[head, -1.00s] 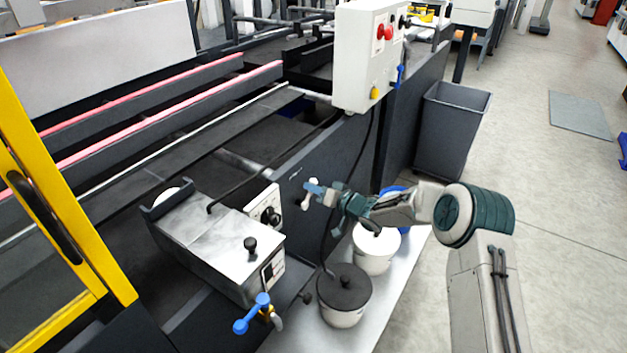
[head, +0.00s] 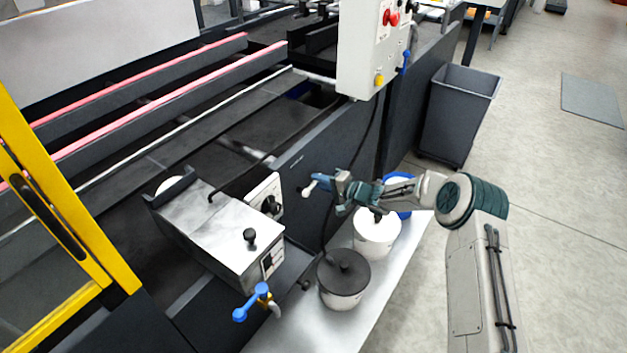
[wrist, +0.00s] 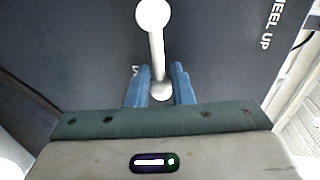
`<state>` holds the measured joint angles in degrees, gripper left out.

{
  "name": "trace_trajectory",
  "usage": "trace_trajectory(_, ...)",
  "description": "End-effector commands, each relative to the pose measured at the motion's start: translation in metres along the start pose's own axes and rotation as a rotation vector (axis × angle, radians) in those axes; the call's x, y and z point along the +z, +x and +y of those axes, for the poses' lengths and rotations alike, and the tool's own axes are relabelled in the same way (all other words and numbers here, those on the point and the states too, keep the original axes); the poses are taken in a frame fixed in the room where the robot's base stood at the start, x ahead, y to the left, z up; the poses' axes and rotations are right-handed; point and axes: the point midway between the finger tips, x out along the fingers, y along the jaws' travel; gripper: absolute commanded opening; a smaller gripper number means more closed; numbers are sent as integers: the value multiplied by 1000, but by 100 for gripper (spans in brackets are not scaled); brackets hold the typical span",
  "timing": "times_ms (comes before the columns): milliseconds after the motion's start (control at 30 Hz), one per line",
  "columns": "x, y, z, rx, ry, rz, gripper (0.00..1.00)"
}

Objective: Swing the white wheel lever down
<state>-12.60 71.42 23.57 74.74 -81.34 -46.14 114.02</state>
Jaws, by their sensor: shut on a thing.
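The white wheel lever (wrist: 157,50) has a round knob at the top of the wrist view and a thin stem running down between the blue fingers. My gripper (wrist: 159,86) is shut on the stem's lower end, below the knob in that picture. In the head view my gripper (head: 321,181) is at the dark side panel of the machine. The lever's white end (head: 308,189) shows just left of the fingers. The fingers hide part of the lever there.
A panel label reading "WHEEL UP" (wrist: 270,22) is right of the lever. Below my arm stand a white pail (head: 377,240) and a dark-lidded pot (head: 344,285). The glue unit (head: 222,238) is to the left. A control box (head: 362,50) hangs above.

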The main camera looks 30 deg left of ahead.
Motion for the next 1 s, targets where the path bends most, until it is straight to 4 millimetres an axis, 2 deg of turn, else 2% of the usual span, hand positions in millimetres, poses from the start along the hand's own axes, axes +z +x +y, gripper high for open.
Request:
trace_trajectory(33,-6,-4,1,0,16,9,0)
trace_trajectory(200,-11,-8,5,0,57,9,0)
trace_trajectory(700,-12,-10,6,1,72,10,0)
trace_trajectory(733,-12,-10,6,1,72,10,29)
trace_trajectory(767,-12,-10,6,1,72,10,37)
trace_trajectory(800,-12,-10,6,1,72,9,42)
trace_trajectory(1000,-8,-6,6,1,72,2,42)
